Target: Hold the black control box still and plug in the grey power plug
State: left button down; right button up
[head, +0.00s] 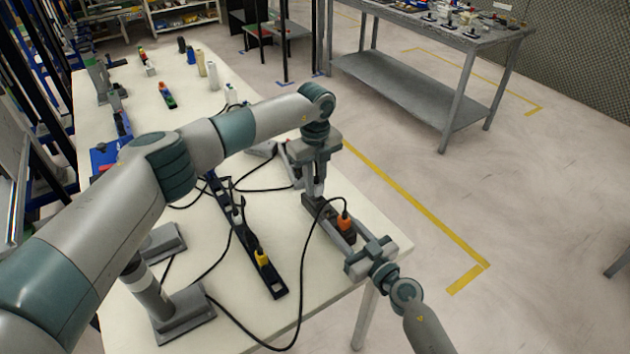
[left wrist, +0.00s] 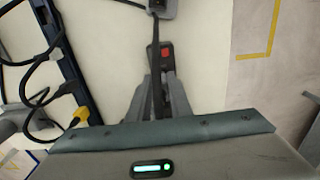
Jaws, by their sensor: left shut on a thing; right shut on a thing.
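A dark block with a red patch (left wrist: 166,52) shows just beyond my left fingertips in the left wrist view. My left gripper (head: 312,188) points down at the box's far part, shut on the small pale grey plug (head: 319,187), which its fingers mostly hide. Whether plug and box touch is unclear. My right gripper (head: 354,246) is shut on the box's near end.
A dark rail (head: 275,280) with a yellow plug (head: 262,258) lies left of the box. Black cables loop across the white table (head: 240,320). Small bottles and blocks stand at the far end. A grey workbench (head: 420,90) stands beyond the clear floor.

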aim_at(315, 180)
pick_arm(q)
jog(key=shift+f, duration=0.75)
jog(key=c, duration=1.5)
grip_release()
jog(key=shift+c, duration=0.2)
jog(key=shift+r, duration=0.1)
notch_tip(315, 180, up, 12)
jog(key=shift+f, duration=0.1)
pick_arm(e)
jog(key=o, duration=1.3)
jog(key=shift+s, duration=0.1)
